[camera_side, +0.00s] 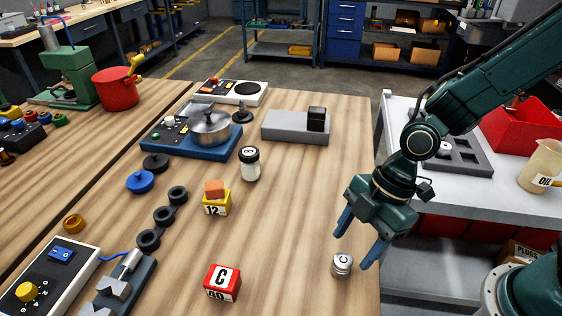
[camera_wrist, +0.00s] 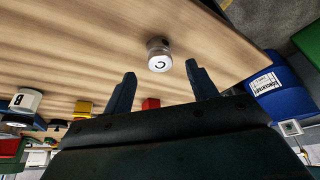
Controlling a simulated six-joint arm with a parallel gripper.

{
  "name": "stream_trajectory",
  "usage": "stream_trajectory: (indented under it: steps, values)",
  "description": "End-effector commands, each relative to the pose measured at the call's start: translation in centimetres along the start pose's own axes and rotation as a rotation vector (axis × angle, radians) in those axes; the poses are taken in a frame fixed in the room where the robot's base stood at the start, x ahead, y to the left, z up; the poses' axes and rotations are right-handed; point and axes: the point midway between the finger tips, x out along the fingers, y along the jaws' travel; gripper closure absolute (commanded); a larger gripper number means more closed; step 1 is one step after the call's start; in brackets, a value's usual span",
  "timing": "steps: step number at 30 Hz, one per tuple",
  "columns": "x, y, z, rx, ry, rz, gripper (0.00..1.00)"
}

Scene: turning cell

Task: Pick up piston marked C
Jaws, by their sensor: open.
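The piston marked C (camera_side: 342,265) is a small silver cylinder standing upright on the wooden table near its right edge, with the letter C on its top. It also shows in the wrist view (camera_wrist: 159,54), beyond the fingertips and roughly midway between them. My gripper (camera_side: 352,246) is open and empty. Its two blue fingers point down towards the table, with the piston close to the right finger in the side view. In the wrist view my gripper (camera_wrist: 157,75) has a finger on either side below the piston. I cannot tell the exact height of the fingertips.
The wooden table (camera_side: 305,210) around the piston is clear.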

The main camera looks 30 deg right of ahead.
Motion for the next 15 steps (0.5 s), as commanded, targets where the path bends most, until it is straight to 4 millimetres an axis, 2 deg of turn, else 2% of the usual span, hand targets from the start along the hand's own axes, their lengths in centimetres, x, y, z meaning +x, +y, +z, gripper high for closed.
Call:
stream_trajectory:
  steps: [10, 15]
  values:
    - [0.4, 0.0, 0.0, 0.0, -0.001, -0.001, 0.42]
    - [1.4, -0.1, 0.0, 0.0, -0.002, -0.003, 0.42]
